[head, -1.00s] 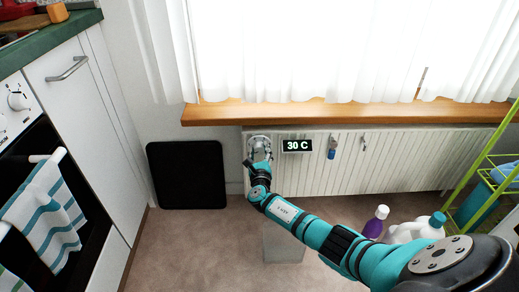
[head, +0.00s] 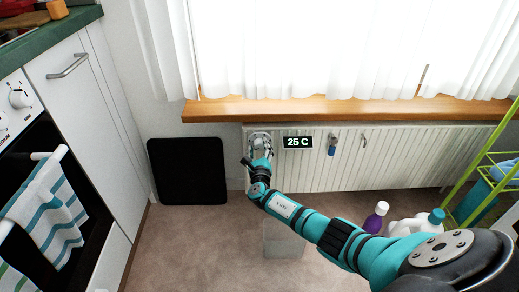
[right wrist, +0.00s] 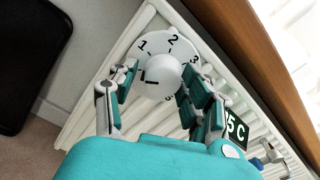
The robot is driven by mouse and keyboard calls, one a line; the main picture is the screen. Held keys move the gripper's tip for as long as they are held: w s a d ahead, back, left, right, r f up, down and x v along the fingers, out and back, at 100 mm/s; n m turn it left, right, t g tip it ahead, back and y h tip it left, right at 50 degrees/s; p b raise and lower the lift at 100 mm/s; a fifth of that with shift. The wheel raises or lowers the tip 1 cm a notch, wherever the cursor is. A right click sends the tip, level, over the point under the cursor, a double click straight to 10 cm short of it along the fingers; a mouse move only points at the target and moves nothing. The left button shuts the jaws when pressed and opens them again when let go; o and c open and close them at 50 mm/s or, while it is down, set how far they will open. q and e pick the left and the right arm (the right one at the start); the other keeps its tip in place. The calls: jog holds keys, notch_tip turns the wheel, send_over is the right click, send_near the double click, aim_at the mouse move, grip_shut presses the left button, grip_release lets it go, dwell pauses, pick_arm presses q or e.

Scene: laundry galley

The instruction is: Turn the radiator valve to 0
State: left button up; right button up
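The radiator valve (right wrist: 162,78) is a white round knob on a pale dial marked with numbers; 1, 2, 3 and 5 can be read in the right wrist view. A short dark mark shows on the left of the knob's face. In the head view my right gripper (head: 260,150) covers part of the valve at the radiator's upper left. The display (head: 297,142) beside it reads 25 C. My left gripper is not in view.
The white ribbed radiator (head: 400,160) hangs under a wooden sill (head: 340,112). A black panel (head: 187,171) leans on the wall to the left. A blue tag (head: 332,150) hangs on the radiator. Bottles (head: 376,217) and a green rack (head: 470,185) stand at the right.

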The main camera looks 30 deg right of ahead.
jog(key=shift+o, duration=0.2)
jog(key=shift+d+r, duration=0.1)
jog(key=shift+d, duration=0.05)
jog(key=shift+s+r, duration=0.15)
jog(key=shift+s+a, duration=0.35)
jog(key=shift+s, duration=0.1)
jog(key=v, duration=1.1)
